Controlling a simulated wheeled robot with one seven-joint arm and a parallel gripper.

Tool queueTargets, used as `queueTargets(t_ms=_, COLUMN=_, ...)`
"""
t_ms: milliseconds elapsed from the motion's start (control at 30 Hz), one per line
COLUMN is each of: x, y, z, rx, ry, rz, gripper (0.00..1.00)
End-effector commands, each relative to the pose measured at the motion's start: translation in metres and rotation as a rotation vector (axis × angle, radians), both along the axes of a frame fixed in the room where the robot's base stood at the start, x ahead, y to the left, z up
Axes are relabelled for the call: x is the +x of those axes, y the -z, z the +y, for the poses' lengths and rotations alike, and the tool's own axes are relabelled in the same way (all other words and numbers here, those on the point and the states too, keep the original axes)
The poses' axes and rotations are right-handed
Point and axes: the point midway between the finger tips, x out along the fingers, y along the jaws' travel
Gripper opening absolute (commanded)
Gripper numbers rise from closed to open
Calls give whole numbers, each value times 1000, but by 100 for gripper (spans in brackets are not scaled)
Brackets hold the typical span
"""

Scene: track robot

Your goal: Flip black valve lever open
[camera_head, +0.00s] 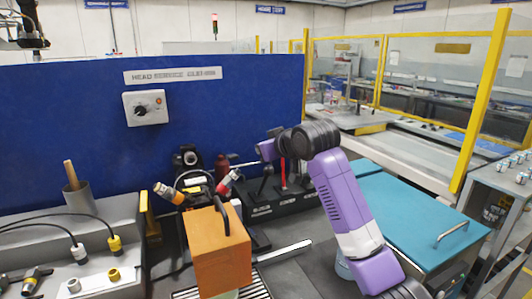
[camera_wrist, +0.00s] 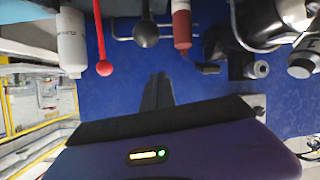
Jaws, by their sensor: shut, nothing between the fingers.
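The black valve lever (camera_head: 265,180) stands on a dark block at the foot of the blue panel, left of a red lever (camera_head: 283,176). In the wrist view the black lever (camera_wrist: 145,35) ends in a round knob and points down the picture, right of the red lever (camera_wrist: 103,66). My gripper (camera_wrist: 158,80) is shut and empty. Its fingertips appear just below the black knob in the wrist picture, with a visible gap; the depth between them is unclear.
An orange box (camera_head: 220,250) with a black handle stands in front, left of the levers. Red-and-white and yellow connectors lie near it. A blue panel (camera_head: 80,120) with a knob box (camera_head: 146,107) rises behind. A teal cabinet (camera_head: 410,220) is at the right.

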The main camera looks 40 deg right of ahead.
Motion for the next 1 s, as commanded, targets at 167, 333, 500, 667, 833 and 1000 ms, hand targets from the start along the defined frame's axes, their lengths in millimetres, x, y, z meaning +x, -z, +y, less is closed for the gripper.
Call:
queueTargets(t_ms=167, x=-31, y=-14, z=6, rx=-2, ry=1, rz=-5, gripper=0)
queueTargets(t_ms=333, x=-57, y=-28, z=11, rx=-2, ry=1, rz=-5, gripper=0)
queueTargets(t_ms=500, x=-72, y=-36, z=15, rx=-1, ry=0, rz=-4, gripper=0)
queueTargets(t_ms=667, x=-76, y=-39, z=15, rx=-1, ry=1, rz=-2, gripper=0)
queueTargets(t_ms=833, x=-76, y=-39, z=15, rx=-1, ry=1, rz=-2, gripper=0)
queueTargets(t_ms=1000, x=-76, y=-39, z=15, rx=-1, ry=0, rz=-3, gripper=0)
